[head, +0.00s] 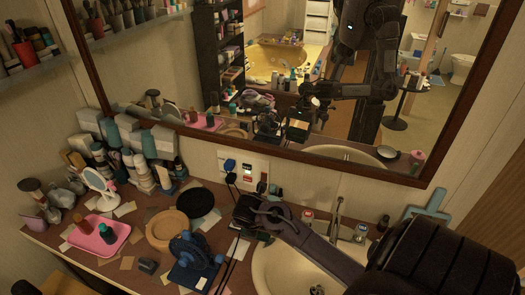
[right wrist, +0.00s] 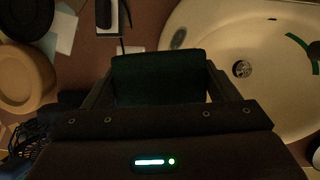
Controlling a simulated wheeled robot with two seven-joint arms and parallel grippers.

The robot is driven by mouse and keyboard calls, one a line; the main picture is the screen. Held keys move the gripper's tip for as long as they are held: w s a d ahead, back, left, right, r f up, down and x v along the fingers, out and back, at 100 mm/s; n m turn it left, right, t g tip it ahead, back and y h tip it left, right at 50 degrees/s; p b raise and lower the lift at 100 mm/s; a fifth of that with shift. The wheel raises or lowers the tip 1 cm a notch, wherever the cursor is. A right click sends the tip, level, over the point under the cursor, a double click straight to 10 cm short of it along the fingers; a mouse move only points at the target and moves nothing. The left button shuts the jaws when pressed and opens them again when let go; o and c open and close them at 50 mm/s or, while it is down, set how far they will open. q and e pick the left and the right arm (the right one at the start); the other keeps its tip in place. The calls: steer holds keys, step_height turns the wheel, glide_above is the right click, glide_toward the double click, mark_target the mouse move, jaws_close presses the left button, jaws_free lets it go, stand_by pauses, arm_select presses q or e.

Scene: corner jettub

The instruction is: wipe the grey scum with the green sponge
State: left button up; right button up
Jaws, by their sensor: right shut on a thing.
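My right gripper (right wrist: 158,88) is shut on the dark green sponge (right wrist: 160,70), which sits between its two fingers in the right wrist view. In the head view my right arm reaches in from the right, and its gripper (head: 244,214) is over the counter just left of the sink; the sponge cannot be made out there. The pale sink basin (right wrist: 275,105) lies to the right of the sponge. A grey oval patch (right wrist: 179,38) shows on its upper left inside; I cannot tell whether this is the scum or an overflow hole. My left gripper is not seen directly.
The sink has a drain (right wrist: 242,69) and a tap (head: 337,215). Left on the counter (head: 125,262) are a pink tray (head: 100,240), a tan ring-like bowl (head: 166,229), a blue wheeled device (head: 192,255) and several bottles. A mirror (head: 290,120) hangs behind, reflecting the room.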

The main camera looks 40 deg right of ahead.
steer(key=shift+s+d+f+m, duration=0.1)
steer(key=shift+d+f+m, duration=0.05)
steer(key=shift+d, duration=0.4)
steer(key=shift+s+d+f+m, duration=0.1)
steer(key=shift+d+f+m, duration=0.05)
steer(key=shift+d, duration=0.35)
steer(key=shift+d+f, duration=0.15)
steer(key=shift+f, duration=0.2)
arm_select(q)
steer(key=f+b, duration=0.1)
steer(key=b, duration=0.1)
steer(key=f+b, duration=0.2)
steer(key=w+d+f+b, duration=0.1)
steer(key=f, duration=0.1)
steer(key=shift+b, duration=0.4)
arm_select(e)
step_height(320, 180, down, 4)
steer(key=shift+w+f, duration=0.1)
steer(key=shift+f, duration=0.1)
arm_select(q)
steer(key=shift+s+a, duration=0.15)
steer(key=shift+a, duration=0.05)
